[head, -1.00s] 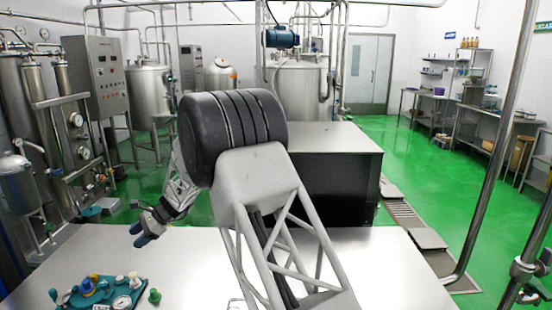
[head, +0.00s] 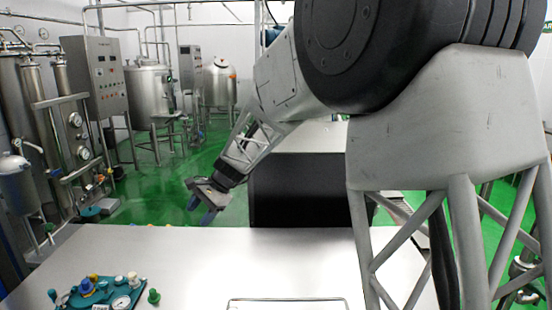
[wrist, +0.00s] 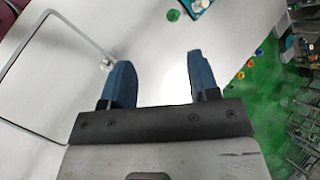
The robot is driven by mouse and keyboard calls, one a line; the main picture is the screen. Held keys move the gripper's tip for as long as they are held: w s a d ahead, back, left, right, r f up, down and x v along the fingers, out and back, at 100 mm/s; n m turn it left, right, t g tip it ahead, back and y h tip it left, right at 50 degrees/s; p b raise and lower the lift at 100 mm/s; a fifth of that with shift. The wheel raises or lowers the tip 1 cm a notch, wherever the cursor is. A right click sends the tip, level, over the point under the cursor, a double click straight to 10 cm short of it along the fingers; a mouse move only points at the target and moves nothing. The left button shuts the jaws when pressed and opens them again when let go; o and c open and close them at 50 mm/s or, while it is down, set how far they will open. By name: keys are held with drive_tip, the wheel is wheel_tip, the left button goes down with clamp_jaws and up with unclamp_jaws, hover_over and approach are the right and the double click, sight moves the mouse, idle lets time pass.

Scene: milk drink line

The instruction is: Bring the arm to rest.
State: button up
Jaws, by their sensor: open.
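My gripper (head: 203,212) hangs at the end of my arm near the far edge of the steel table (head: 230,265), left of the middle in the head view. In the wrist view my gripper (wrist: 158,62) has its two blue fingers well apart. Nothing is between them except the bare pale table top (wrist: 160,85) beyond. My grey arm fills much of the right side of the head view and hides what is behind it.
A teal tray (head: 127,303) with valves and a gauge is at the table's front left, beside a green knob (head: 154,296). A thin wire frame (head: 290,299) is at the front middle. Small coloured pieces (wrist: 250,63) line the far edge. Mid-table is clear.

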drive_tip(key=s+d+r+n+t+h, duration=0.1)
drive_tip(key=s+d+r+h, duration=0.15)
drive_tip(key=s+d, duration=0.7)
drive_tip(key=s+d+r+n+t+h, duration=0.15)
drive_tip(key=s+d+r, duration=0.35)
drive_tip(key=d, duration=0.8)
drive_tip(key=s+d+f+n+t+h, duration=0.1)
drive_tip(key=s+d+f, duration=0.1)
drive_tip(key=s+d, duration=0.7)
drive_tip(key=s+d+f+n+t+h, duration=0.1)
drive_tip(key=s+d+f+n+h, duration=0.1)
drive_tip(key=s+d, duration=0.7)
drive_tip(key=s, duration=0.6)
drive_tip(key=shift+s+f, duration=0.25)
drive_tip(key=shift+f, duration=0.05)
drive_tip(key=shift+t, duration=0.25)
